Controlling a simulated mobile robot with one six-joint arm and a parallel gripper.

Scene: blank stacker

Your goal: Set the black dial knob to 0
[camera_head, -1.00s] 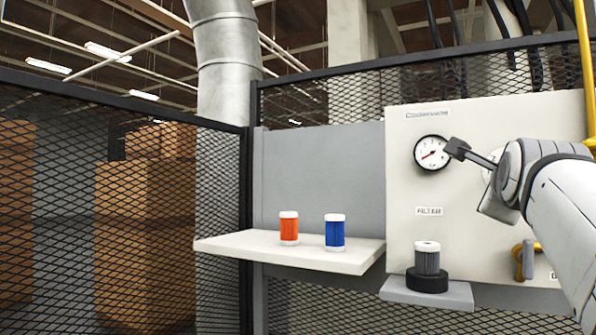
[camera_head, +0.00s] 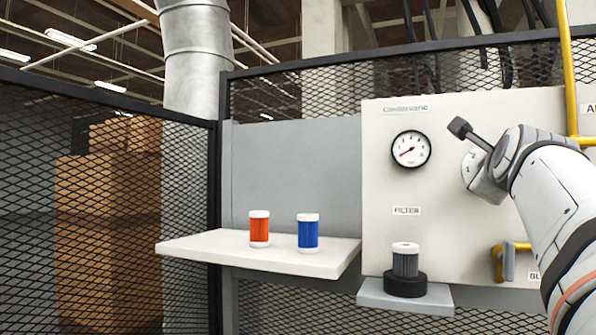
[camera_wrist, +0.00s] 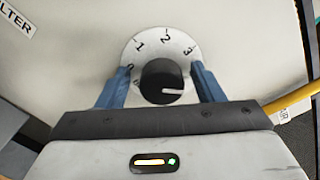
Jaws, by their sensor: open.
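The black dial knob (camera_wrist: 162,82) sits on a round pale dial plate (camera_wrist: 151,40) marked 1, 2 and 3, in the middle of the wrist view. A further mark at the plate's left is partly covered by a finger. The knob's white pointer line aims right and slightly down in the picture, past the 3. My gripper (camera_wrist: 163,69) is open, with one blue finger on each side of the knob and a gap visible at both sides. In the head view my arm covers the knob and leaves only part of the dial plate (camera_head: 468,160) in sight.
On the panel are a round gauge (camera_head: 411,149), a yellow handle (camera_head: 500,250) and a yellow pipe (camera_head: 566,70). A grey filter (camera_head: 405,262) stands in a black holder. A shelf (camera_head: 290,263) bears an orange (camera_head: 259,230) and a blue cartridge (camera_head: 308,233).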

